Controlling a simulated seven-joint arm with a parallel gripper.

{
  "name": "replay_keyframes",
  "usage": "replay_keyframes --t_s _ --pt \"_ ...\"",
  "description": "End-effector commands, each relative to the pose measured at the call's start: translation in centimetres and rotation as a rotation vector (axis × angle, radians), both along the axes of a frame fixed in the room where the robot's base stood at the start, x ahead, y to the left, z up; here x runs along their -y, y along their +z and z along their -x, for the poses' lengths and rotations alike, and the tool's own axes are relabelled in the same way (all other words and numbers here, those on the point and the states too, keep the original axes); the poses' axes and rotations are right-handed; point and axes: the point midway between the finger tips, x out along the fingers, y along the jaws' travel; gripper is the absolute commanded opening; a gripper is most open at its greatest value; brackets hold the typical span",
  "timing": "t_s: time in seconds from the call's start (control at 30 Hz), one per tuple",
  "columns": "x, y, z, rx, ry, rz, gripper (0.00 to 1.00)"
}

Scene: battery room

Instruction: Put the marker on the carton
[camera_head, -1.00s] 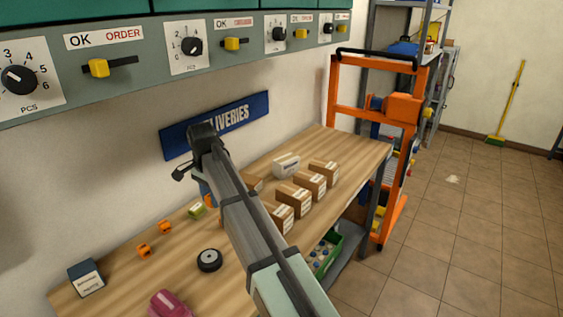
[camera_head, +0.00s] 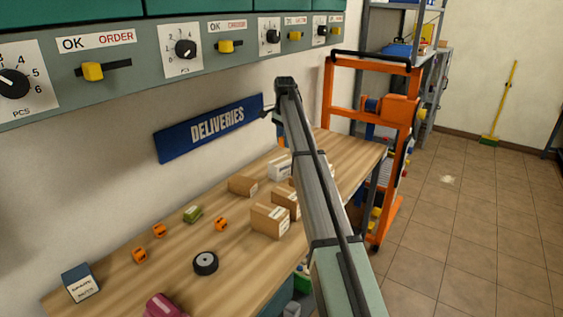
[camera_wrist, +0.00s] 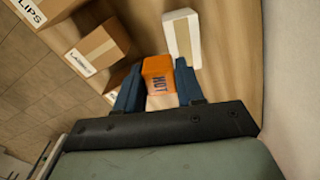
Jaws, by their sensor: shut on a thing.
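In the wrist view my gripper (camera_wrist: 159,95) has its two blue fingers shut on an orange block marked "HOT" (camera_wrist: 158,72), which looks like the marker. Brown cartons with white labels (camera_wrist: 98,50) lie to its left in that view, and a white carton (camera_wrist: 181,38) is just beyond it to the right. Whether the block touches anything below cannot be told. In the head view the brown cartons (camera_head: 270,220) and the white carton (camera_head: 279,168) stand on the bench; my arm hides some of them and most of the gripper.
The wooden bench (camera_head: 115,290) also carries small orange blocks (camera_head: 159,230), a green block (camera_head: 193,214), a black roll (camera_head: 205,263), a blue-white box (camera_head: 81,283) and a pink thing (camera_head: 163,307). An orange lift frame (camera_head: 327,105) stands past the bench's far end.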

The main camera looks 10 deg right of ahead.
Motion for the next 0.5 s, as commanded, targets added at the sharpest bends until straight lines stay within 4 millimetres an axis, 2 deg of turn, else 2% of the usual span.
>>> replay_keyframes --t_s 0.03,0.2,0.5 --pt "-0.1 0.6 -2.1 0.0 0.025 -0.001 0.09" --pt "-0.1 1.4 -5.0 -0.003 0.131 0.0 0.09" --pt "-0.1 1.2 -4.7 -0.005 0.289 0.001 0.09"
